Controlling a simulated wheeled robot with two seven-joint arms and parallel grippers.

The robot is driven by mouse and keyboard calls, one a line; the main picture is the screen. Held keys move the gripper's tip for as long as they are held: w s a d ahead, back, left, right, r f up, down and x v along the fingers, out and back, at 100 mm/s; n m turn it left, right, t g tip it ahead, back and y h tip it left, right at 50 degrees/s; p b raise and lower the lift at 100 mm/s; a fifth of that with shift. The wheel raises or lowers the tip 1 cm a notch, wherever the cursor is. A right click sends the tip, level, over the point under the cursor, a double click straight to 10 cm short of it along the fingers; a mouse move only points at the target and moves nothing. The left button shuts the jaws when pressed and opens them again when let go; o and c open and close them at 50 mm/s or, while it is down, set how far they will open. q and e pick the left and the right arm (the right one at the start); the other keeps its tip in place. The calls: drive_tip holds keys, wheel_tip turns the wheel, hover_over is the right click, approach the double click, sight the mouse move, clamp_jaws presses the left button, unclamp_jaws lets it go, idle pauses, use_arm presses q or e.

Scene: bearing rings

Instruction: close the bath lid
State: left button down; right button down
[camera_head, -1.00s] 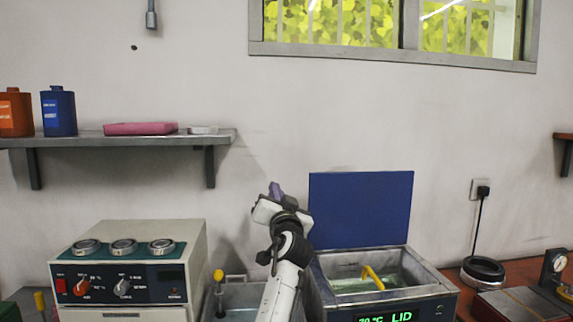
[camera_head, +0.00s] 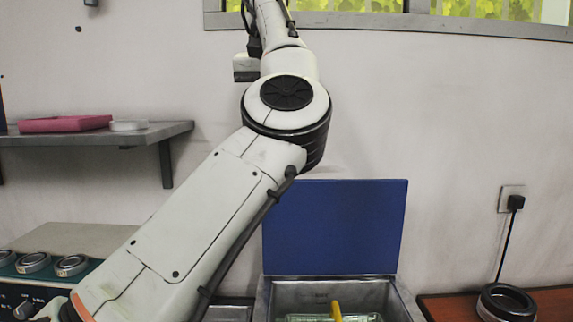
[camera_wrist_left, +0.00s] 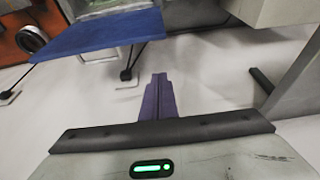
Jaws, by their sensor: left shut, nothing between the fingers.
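The blue bath lid (camera_head: 335,226) stands open, upright at the back of the metal bath (camera_head: 312,292). A yellow handle (camera_head: 336,311) shows inside the bath. In the left wrist view the lid (camera_wrist_left: 95,38) is at the upper left, seen at a tilt. My left gripper (camera_wrist_left: 158,82) has purple fingers that are shut and empty, apart from the lid. In the head view my left arm rises across the middle and leaves at the top, so its gripper is out of that frame. My right gripper is not seen.
A wall shelf (camera_head: 160,133) with a pink item (camera_head: 65,124) is at the left. A machine with several rings (camera_head: 33,262) is at the lower left. A black ring (camera_head: 507,302) lies on the brown bench right of the bath, below a wall plug (camera_head: 515,203).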

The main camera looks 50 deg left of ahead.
use_arm(q)
wheel_tip(320, 180, down, 9)
drive_tip(key=shift+s+d, duration=0.25)
drive_tip(key=shift+s, duration=0.15)
drive_tip(key=shift+f, duration=0.1)
idle(0.5)
